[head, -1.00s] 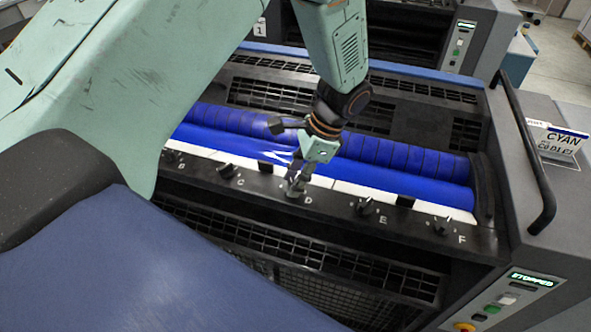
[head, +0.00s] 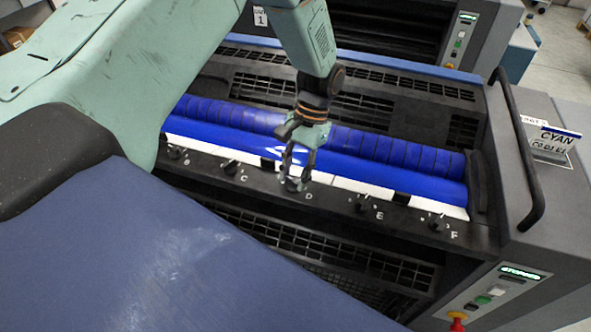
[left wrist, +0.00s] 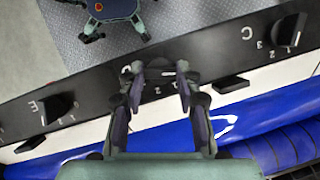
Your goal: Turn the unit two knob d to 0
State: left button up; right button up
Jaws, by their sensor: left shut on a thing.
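The knob d (head: 292,186) is a small dark knob on the black front rail, beside the white letter D. My left gripper (head: 296,177) reaches down over it from above, shut on it, with its fingers to either side. In the left wrist view the two fingers of my left gripper (left wrist: 160,72) straddle the knob's place on the rail. The fingers hide most of the knob and its scale there, so I cannot read its pointer setting.
Knob C (head: 230,168) and knob E (head: 361,204) sit on either side along the rail, with knob F (head: 437,222) farther right. The blue roller (head: 400,180) lies just behind. A black handle (head: 528,160) and a button panel (head: 495,293) are at the right.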

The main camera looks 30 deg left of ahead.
pick_arm(q)
jog(key=shift+n, duration=0.4)
jog(key=o, duration=1.2)
jog(key=shift+c, duration=0.2)
jog(key=v, duration=1.2)
jog(key=shift+a, duration=0.2)
jog(key=shift+s, duration=0.1)
